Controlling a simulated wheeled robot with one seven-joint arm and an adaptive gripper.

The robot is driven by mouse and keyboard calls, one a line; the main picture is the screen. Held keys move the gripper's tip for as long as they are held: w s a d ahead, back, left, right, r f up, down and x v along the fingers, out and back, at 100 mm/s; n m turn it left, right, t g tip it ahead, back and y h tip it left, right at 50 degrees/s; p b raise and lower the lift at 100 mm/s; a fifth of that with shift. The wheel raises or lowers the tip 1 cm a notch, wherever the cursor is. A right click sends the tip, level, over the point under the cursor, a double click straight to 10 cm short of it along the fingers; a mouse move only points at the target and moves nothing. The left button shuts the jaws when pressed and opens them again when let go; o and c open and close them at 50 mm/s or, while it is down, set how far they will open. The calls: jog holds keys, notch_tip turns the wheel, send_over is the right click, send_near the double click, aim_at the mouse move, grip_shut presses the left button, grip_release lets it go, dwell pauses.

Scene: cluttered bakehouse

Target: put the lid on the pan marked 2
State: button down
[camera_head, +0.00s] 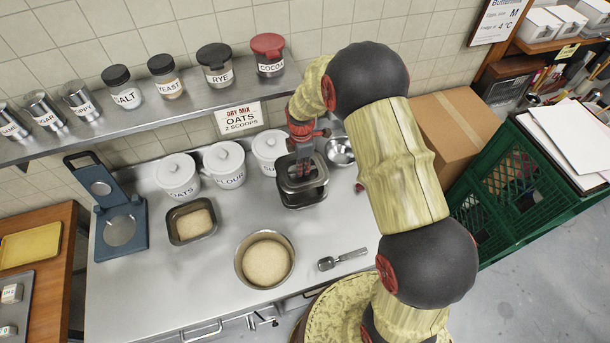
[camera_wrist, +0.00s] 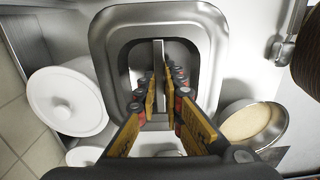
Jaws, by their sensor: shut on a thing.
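My gripper (camera_head: 303,168) points down at the back right of the steel counter. In the wrist view its fingers (camera_wrist: 165,98) are closed on the upright handle of a grey metal lid (camera_wrist: 212,52). The rounded rectangular lid also shows in the head view (camera_head: 316,174). A dark metal pan (camera_head: 302,203) appears directly under the lid; I cannot tell whether they touch. A second rectangular pan (camera_head: 179,237) with pale dough stands to the left. No number mark is readable on either pan.
White canisters (camera_head: 177,174) line the back below a jar shelf (camera_head: 200,97). A round pan of dough (camera_head: 240,265) stands in front, with a scoop (camera_head: 328,263) to its right. A steel bowl (camera_head: 341,153) is right of my gripper. A blue scale (camera_head: 136,215) stands left.

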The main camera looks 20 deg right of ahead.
jog(key=shift+s+a+f, duration=0.1)
jog(key=shift+a+f, duration=0.1)
jog(key=shift+f, duration=0.05)
jog(key=shift+d+f+b, duration=0.1)
jog(key=shift+f+b, duration=0.3)
jog(key=shift+f, duration=0.2)
jog(key=shift+f+b, duration=0.75)
jog(key=shift+f, duration=0.8)
jog(key=shift+b, duration=0.3)
jog(key=shift+f+b, duration=1.2)
jog(key=shift+f, duration=0.45)
dwell(0.5)
jog(key=c, duration=1.8)
grip_release()
jog(key=shift+c, duration=0.2)
jog(key=shift+o, duration=0.6)
